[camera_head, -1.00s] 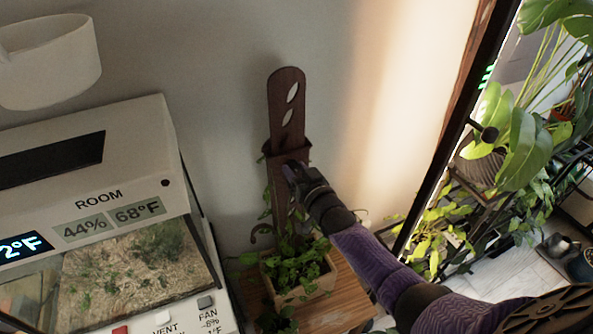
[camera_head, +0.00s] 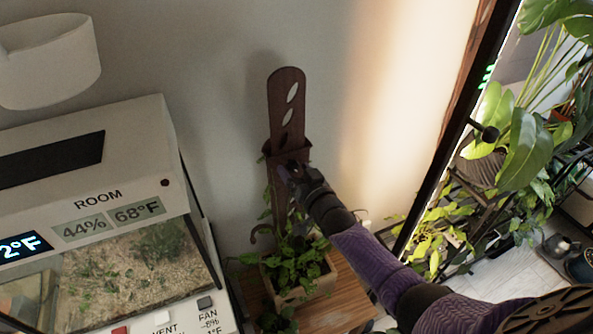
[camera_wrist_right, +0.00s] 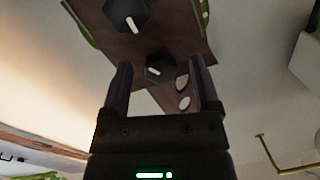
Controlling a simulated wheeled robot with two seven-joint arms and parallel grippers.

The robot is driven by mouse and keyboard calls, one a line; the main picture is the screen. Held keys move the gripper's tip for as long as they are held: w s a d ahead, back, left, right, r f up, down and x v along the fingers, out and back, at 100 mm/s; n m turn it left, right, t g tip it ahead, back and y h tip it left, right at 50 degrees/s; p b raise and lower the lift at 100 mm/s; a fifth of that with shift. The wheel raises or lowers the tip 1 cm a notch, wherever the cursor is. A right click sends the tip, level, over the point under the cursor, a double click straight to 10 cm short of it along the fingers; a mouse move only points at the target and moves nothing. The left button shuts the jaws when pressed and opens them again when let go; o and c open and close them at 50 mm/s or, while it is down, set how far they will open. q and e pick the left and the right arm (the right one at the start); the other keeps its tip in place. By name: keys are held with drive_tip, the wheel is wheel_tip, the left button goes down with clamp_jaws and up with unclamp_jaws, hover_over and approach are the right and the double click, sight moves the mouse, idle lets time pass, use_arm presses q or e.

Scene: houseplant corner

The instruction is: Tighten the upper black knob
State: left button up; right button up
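A brown plant support (camera_head: 287,95) with leaf-shaped slots stands upright against the wall in the head view; my right gripper hides its knobs there. The right wrist view shows two black knobs with white marks on the brown board (camera_wrist_right: 185,35). The upper black knob (camera_wrist_right: 157,67), nearer the slots, appears between my right fingertips, its mark slightly tilted. The lower black knob (camera_wrist_right: 126,14) is at the top of that view. My right gripper (camera_head: 290,168) is open, a finger on each side of the upper knob; I cannot tell whether they touch it. My left gripper is not in view.
The support rises from a planter (camera_head: 300,285) of leafy vines on a wooden stand (camera_head: 345,300). A terrarium (camera_head: 130,130) with displays is close on the left. A black-framed panel (camera_head: 455,140) and many plants are on the right. The wall behind is bare.

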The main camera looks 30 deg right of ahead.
drive_tip(key=s+p, duration=0.3)
drive_tip(key=s, duration=0.7)
drive_tip(key=shift+r, duration=0.2)
drive_tip(key=shift+d, duration=0.1)
